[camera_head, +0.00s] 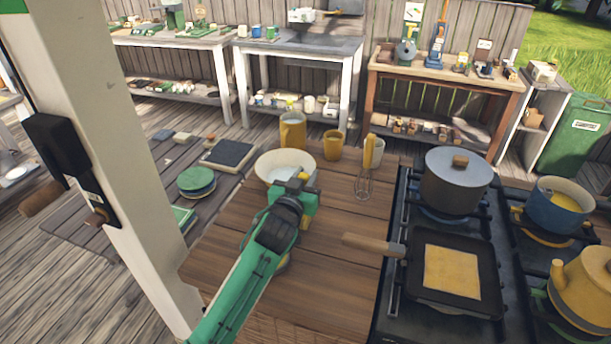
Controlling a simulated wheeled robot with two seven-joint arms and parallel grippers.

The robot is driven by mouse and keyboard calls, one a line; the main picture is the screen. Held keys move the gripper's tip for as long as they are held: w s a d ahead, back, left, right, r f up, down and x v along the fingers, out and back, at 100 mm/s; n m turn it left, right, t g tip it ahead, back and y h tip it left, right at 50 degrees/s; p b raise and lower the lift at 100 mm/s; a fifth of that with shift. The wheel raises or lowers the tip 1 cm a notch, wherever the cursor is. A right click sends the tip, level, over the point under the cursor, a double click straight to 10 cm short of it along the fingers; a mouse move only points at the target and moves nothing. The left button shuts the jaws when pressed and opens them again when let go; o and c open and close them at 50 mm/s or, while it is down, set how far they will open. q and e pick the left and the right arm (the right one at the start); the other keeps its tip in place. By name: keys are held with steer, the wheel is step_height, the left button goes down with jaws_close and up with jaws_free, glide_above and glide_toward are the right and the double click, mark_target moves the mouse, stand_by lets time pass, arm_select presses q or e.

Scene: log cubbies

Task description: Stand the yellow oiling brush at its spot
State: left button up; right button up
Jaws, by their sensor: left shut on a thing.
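My left gripper (302,188) is at the end of the green arm, over the wooden counter (335,265), just right of and in front of a white bowl (272,163). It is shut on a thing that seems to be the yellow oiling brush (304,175). Only small yellow parts show at the jaws; the gripper and wrist hide the rest, so its tilt and whether it touches the counter cannot be told. My right gripper is not in view.
A stove at right holds a pot (455,182) and a square pan (490,285). A white post (120,150) stands at left.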

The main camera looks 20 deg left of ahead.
arm_select(q)
steer(key=shift+f, duration=0.3)
stand_by(0.4)
steer(key=shift+f, duration=0.1)
stand_by(0.5)
steer(key=shift+f, duration=0.25)
stand_by(0.6)
steer(key=shift+f, duration=0.15)
stand_by(0.6)
steer(key=o, duration=2.2)
steer(key=shift+c, duration=0.2)
